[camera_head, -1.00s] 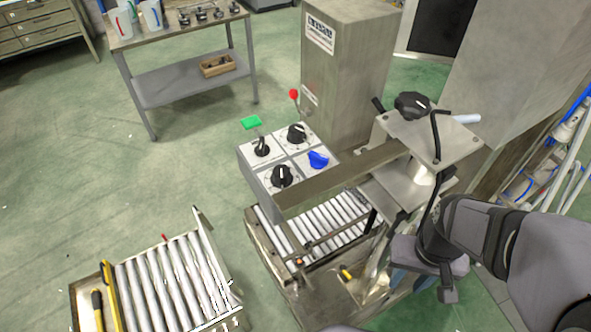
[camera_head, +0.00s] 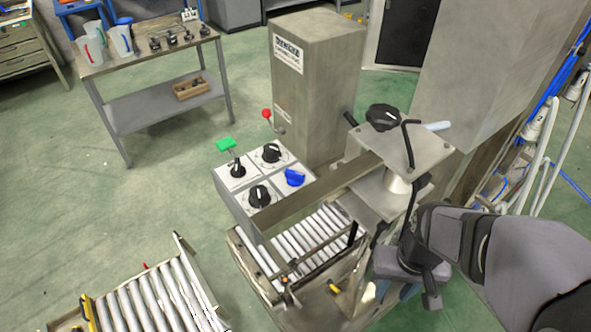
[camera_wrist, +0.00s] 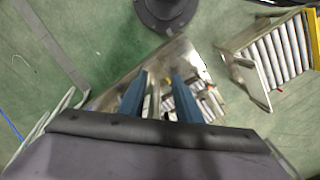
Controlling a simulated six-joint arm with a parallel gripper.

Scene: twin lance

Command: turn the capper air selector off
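A grey control box (camera_head: 238,205) on the machine carries several selectors on pale plates.
A flat metal bar (camera_head: 315,193) runs between the box and my arm. A plate with a black knob (camera_head: 384,117) stands above my gripper. A tall cabinet (camera_head: 310,90) rises behind the box. Roller conveyors (camera_head: 305,240) lie below. Green floor is open at left.

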